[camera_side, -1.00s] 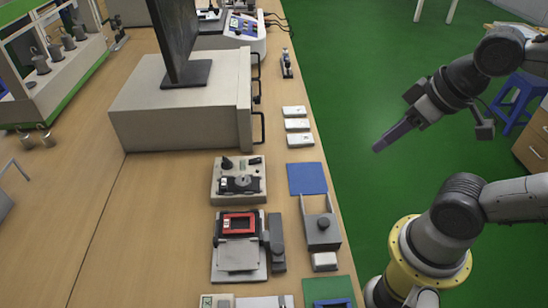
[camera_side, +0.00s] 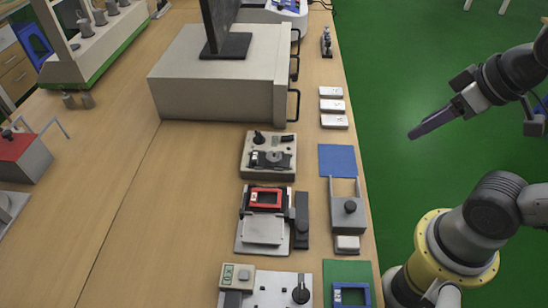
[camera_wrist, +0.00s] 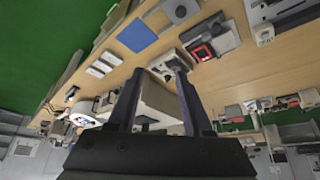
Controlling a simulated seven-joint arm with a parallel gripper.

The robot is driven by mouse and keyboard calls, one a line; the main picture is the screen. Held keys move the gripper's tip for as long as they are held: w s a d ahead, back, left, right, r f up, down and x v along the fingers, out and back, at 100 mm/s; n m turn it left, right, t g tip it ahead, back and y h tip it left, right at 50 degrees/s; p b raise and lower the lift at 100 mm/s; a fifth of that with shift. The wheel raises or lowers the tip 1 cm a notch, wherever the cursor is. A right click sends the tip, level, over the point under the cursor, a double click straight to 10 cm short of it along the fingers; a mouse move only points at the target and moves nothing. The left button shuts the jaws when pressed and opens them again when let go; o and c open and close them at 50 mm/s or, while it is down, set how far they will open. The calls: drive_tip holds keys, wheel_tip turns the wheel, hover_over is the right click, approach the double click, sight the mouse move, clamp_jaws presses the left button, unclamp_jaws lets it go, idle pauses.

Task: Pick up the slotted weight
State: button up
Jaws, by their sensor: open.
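Two small grey metal cylinders stand side by side on the left part of the bench in the side view, a left one (camera_side: 69,101) and a right one (camera_side: 88,100). They look like weights, but slots are too small to make out. Several grey weights with hooks or stems, one at the near end (camera_side: 84,27), sit at the white rack at the upper left. My gripper (camera_side: 412,135) is over the green floor right of the bench in the picture, far from all of these. In the wrist view my gripper (camera_wrist: 161,75) has its two fingers apart with nothing held.
A large beige box (camera_side: 218,85) with a monitor stands between my gripper and the small cylinders. Test fixtures (camera_side: 268,160), a blue mat (camera_side: 337,160) and white blocks (camera_side: 333,106) line the bench's right edge. Bare wood (camera_side: 115,200) lies left of the fixtures.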

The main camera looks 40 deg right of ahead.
drive_tip(key=o, duration=0.6)
drive_tip(key=shift+c, duration=0.2)
